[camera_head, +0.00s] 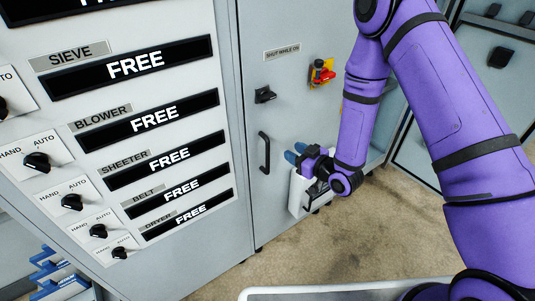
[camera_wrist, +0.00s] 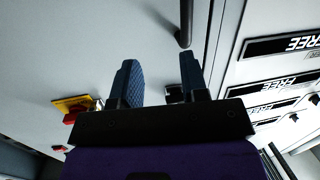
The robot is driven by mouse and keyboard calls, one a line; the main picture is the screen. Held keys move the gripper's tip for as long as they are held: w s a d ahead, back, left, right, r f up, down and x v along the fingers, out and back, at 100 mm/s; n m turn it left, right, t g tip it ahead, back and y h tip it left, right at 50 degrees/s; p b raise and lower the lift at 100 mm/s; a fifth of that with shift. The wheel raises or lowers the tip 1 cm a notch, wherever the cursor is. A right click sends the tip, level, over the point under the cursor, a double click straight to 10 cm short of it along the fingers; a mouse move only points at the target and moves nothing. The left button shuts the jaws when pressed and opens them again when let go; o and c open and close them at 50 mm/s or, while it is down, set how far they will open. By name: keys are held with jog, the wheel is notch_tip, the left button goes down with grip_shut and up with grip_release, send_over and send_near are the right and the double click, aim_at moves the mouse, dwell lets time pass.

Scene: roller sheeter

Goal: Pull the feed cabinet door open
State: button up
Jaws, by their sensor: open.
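The feed cabinet door is the grey panel (camera_head: 285,115) in the middle of the head view, and it looks shut. Its black vertical bar handle (camera_head: 264,152) is near the door's left edge. In the wrist view the handle (camera_wrist: 185,22) shows at the top, beyond the right finger. My gripper (camera_head: 296,152) is open, with blue fingers, just right of the handle in the head view. In the wrist view nothing is between the fingertips (camera_wrist: 158,62), and the handle is apart from them. A black latch knob (camera_head: 264,95) is above the handle; the right finger partly hides it in the wrist view.
A red and yellow switch (camera_head: 321,73) and a "SHUT WHILE ON" label (camera_head: 283,52) are on the door. A white box (camera_head: 297,195) is below my gripper. A control panel with knobs and "FREE" displays (camera_head: 170,157) stands left. Bare floor (camera_head: 345,235) lies in front.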

jog(key=s+f+y, duration=0.1)
jog(key=s+f, duration=0.2)
jog(key=f, duration=0.1)
send_over(268, 171)
jog(key=shift+w+t, duration=0.3)
jog(key=shift+w, duration=0.1)
grip_shut()
